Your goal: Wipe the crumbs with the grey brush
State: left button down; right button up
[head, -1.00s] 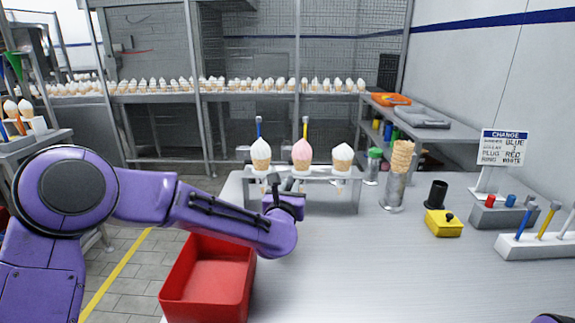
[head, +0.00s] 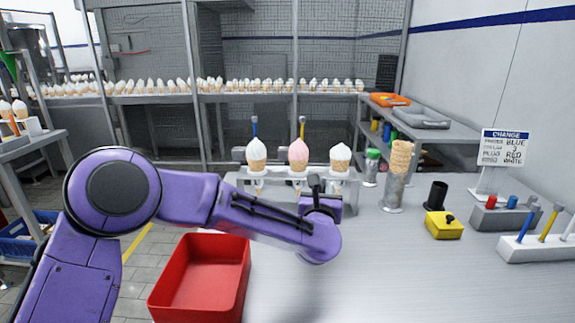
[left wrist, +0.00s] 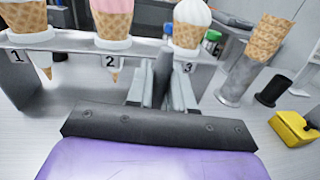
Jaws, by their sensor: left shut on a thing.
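My left gripper (head: 317,190) is in front of the cone stand, near its right half. It is shut on a dark grey upright thing (left wrist: 162,76), which shows between the two grey fingers in the left wrist view. This is likely the grey brush, seen mostly as a handle; its lower end and bristles are hidden. I cannot make out any crumbs on the steel table (head: 385,265). The table right under the gripper is hidden by my arm. My right gripper is not in view.
The cone stand (left wrist: 235,55) holds white, pink and white cones just beyond the gripper. A red bin (head: 200,285) is at the table's left. A cone stack (head: 398,165), black cup (head: 436,195) and yellow box (head: 444,226) stand to the right. The table's front middle is clear.

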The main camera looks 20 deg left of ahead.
pick_arm(q)
notch_tip(320, 180, up, 8)
jog(key=d+p, duration=0.1)
jog(key=p, duration=0.3)
jog(key=shift+w, duration=0.15)
dwell(0.4)
dwell(0.6)
